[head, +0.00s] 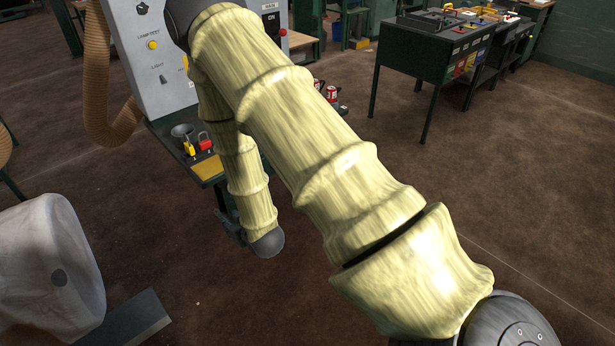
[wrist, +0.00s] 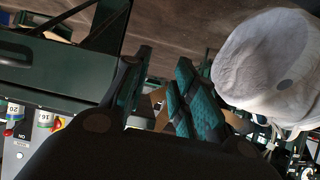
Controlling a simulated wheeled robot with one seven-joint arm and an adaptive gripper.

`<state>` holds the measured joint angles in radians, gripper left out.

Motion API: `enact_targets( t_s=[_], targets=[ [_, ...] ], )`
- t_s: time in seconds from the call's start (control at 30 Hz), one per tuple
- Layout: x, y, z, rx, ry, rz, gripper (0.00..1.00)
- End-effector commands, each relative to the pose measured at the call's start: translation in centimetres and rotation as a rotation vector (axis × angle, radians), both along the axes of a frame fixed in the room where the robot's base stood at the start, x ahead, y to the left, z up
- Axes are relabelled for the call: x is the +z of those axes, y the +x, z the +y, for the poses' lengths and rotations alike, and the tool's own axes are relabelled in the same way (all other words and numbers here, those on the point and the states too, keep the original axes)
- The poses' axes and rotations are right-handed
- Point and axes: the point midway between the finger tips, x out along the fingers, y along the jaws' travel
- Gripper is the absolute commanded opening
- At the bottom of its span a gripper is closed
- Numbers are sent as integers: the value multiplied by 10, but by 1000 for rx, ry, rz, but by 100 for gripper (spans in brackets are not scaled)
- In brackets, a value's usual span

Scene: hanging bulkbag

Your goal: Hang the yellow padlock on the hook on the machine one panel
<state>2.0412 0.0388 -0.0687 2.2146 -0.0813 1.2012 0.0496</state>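The yellow padlock (head: 189,149) stands on the small shelf (head: 208,168) below the machine panel (head: 150,75) in the head view, beside a red padlock (head: 205,144). I cannot make out the hook on the panel, part of which my sleeved arm covers. My gripper (head: 226,226) shows only in part in the head view, low beside the shelf and apart from the padlocks. In the wrist view my gripper (wrist: 165,60) has its two teal-padded fingers apart, with nothing held between them. The yellow padlock cannot be made out in the wrist view.
A dark funnel-like cup (head: 182,131) stands behind the padlocks. A ribbed hose (head: 98,75) hangs left of the panel. The white bulk bag (head: 48,265) is at the lower left and also shows in the wrist view (wrist: 268,62). A workbench (head: 425,55) stands at the back right; brown floor lies open between.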

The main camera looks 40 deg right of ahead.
Motion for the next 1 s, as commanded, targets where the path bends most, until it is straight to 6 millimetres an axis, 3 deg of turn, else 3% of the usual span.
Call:
enact_targets(
  t_s=[0.03,0.2,0.33,0.5,0.6,0.7,1.0],
  targets=[
    [-28,-30,3,-4,2,91,27],
    [-102,-137,13,-14,7,398,27],
    [-140,-228,21,-16,11,634,27],
    [-161,-326,31,-17,17,880,27],
    [-164,-362,34,-16,19,969,27],
    [-164,-381,36,-15,21,1015,27],
    [-165,-385,36,-15,21,1027,27]
  ],
)
